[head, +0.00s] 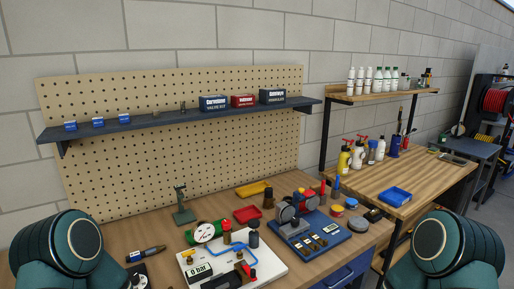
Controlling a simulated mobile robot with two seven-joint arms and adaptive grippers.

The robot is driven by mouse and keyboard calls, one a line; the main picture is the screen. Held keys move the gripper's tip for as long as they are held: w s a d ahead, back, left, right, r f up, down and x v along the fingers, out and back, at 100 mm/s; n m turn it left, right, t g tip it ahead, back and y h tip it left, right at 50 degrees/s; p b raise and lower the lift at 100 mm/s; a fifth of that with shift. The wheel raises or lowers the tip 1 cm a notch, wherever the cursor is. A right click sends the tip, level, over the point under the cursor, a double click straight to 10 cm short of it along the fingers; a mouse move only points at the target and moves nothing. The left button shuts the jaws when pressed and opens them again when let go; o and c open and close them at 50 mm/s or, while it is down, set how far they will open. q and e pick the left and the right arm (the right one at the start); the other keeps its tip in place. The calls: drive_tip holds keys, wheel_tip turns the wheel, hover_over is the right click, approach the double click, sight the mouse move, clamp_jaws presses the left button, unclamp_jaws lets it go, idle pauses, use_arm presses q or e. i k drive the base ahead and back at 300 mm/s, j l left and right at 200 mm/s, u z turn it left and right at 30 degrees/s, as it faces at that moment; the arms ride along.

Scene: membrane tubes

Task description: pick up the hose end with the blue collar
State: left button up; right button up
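A white board (276,269) stands at the front of the wooden workbench, with a gauge (204,232), a display reading "0 bar" (200,271) and a thin blue tube (240,256) looped on it. A dark slim piece (147,254) with a blue part lies on the bench left of the board. I cannot tell whether it or the blue tube carries the hose end with the blue collar. Rounded teal links of my arms show at the lower left and lower right. Neither gripper is in view.
A blue base with a dark machine (336,235) stands right of the board. Behind are a red tray (247,214), a yellow tray (254,188) and a green stand (183,206). A shelf (170,121) hangs above on pegboard. The bench's back left is fairly clear.

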sight(133, 257)
drive_tip(key=i+l, duration=0.25)
drive_tip(key=i+l+u, duration=0.1)
drive_tip(key=u, duration=0.95)
drive_tip(key=l, duration=0.05)
